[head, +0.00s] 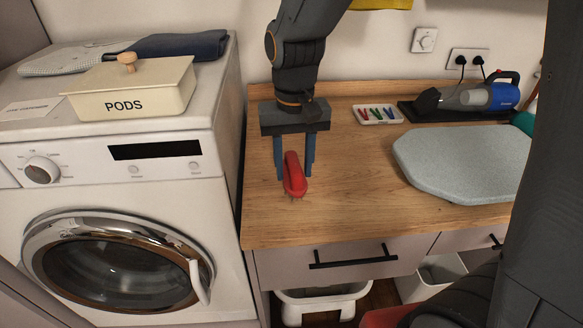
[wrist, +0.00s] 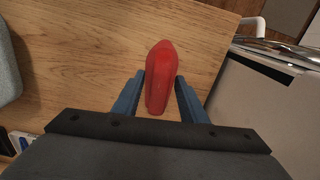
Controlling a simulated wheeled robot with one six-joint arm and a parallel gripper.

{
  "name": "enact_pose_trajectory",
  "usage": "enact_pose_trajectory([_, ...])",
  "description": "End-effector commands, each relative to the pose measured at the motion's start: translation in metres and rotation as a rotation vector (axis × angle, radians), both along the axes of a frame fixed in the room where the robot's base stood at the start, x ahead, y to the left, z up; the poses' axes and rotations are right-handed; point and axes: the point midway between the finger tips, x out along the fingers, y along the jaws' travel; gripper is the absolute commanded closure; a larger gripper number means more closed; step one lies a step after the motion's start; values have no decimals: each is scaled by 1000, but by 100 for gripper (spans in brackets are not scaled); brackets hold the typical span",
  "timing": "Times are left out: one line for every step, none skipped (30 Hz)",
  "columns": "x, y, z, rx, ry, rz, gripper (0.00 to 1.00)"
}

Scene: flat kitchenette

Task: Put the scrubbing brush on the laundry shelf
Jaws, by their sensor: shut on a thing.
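The scrubbing brush (head: 293,175) is a red, rounded, elongated body over the left part of the wooden counter. It also shows in the wrist view (wrist: 161,75), lengthwise between the blue fingers. My gripper (head: 295,172) points down and is shut on the brush, one finger on each side; the fingers also show in the wrist view (wrist: 160,90). I cannot tell whether the brush touches the counter or hangs just above it. Its underside is mostly hidden. I cannot make out a laundry shelf in either view.
A washing machine (head: 110,225) stands left of the counter (head: 340,215), bearing a PODS box (head: 135,88) and folded cloths (head: 180,46). A grey ironing pad (head: 465,160), a tray of pegs (head: 378,115) and a handheld vacuum (head: 480,98) lie to the right. The counter's front middle is clear.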

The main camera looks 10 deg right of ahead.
Motion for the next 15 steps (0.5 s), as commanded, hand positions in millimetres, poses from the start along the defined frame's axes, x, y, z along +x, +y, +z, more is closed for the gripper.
enact_pose_trajectory([-2,-1,-10,-2,6,0,86])
enact_pose_trajectory([-2,0,-9,-1,5,0,86])
enact_pose_trajectory([-2,2,-8,0,2,1,86])
enact_pose_trajectory([-1,2,-8,0,2,1,86])
enact_pose_trajectory([-2,3,-9,0,2,1,86])
enact_pose_trajectory([-2,3,-10,0,2,0,86])
enact_pose_trajectory([-1,3,-10,0,2,0,86])
enact_pose_trajectory([-1,3,-11,0,1,0,86])
enact_pose_trajectory([-1,4,-11,0,0,0,86])
enact_pose_trajectory([-1,4,-12,0,0,0,86])
enact_pose_trajectory([0,4,-12,0,0,0,86])
enact_pose_trajectory([0,4,-12,0,0,0,86])
enact_pose_trajectory([0,4,-12,0,0,0,86])
enact_pose_trajectory([0,4,-12,0,0,0,86])
enact_pose_trajectory([0,4,-12,0,0,0,86])
